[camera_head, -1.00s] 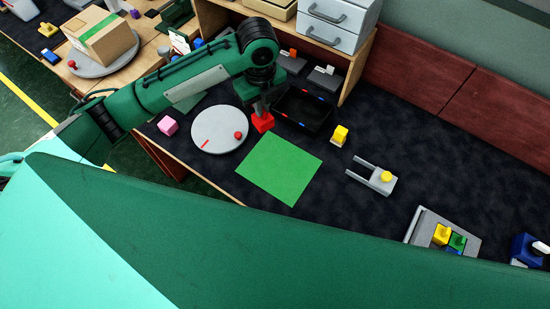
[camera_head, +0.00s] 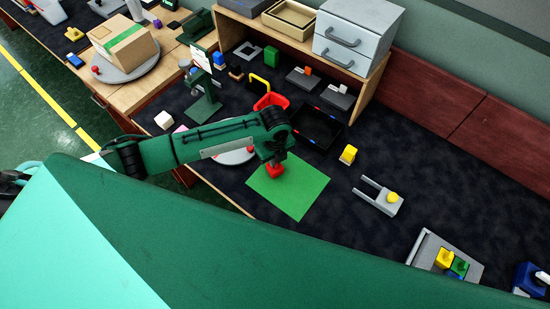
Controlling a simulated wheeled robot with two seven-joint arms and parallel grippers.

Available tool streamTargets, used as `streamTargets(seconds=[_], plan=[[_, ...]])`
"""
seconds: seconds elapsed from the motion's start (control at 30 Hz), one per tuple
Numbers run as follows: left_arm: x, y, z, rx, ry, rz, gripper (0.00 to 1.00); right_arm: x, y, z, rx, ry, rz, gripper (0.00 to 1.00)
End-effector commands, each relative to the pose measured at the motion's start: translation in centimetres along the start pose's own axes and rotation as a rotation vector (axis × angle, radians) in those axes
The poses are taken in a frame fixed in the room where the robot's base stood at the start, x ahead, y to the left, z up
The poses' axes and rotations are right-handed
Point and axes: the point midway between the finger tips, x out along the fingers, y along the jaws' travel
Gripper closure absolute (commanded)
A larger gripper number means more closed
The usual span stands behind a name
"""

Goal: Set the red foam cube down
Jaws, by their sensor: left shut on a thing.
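The red foam cube (camera_head: 274,173) is in my left gripper (camera_head: 275,164), which is shut on it. In the head view the cube shows over the upper part of the green mat (camera_head: 297,198). I cannot tell whether it touches the mat. The gripper's fingers are mostly hidden by my left arm's wrist. My right gripper is not in view.
A black tray (camera_head: 340,130) lies behind the mat, with a red basket with a yellow handle (camera_head: 270,101) to its left. A round grey disc (camera_head: 233,157) is partly hidden by my arm. A yellow block (camera_head: 348,154) and a grey fork-shaped piece (camera_head: 370,190) stand to the right.

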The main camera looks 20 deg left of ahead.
Motion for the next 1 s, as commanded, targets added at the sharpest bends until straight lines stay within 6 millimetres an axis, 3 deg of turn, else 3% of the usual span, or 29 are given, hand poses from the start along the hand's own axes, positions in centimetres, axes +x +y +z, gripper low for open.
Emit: streamTargets(seconds=[0.43, 0.5, 0.57, 0.83, 1.0], plan=[[0.9, 0.0, 0.0, 0.000, 0.000, -0.001, 1.00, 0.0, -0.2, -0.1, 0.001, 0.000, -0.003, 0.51], [0.9, -0.1, 0.0, 0.000, 0.000, -0.002, 0.81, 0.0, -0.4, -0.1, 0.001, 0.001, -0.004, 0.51], [0.8, -0.1, 0.0, 0.000, 0.000, -0.002, 0.71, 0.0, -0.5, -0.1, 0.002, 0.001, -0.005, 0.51], [0.8, -0.1, 0.0, 0.000, 0.000, -0.002, 0.71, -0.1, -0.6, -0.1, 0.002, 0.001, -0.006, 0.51], [-0.5, -0.1, 0.1, 0.000, -0.002, -0.003, 0.71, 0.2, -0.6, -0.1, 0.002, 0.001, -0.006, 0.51]])
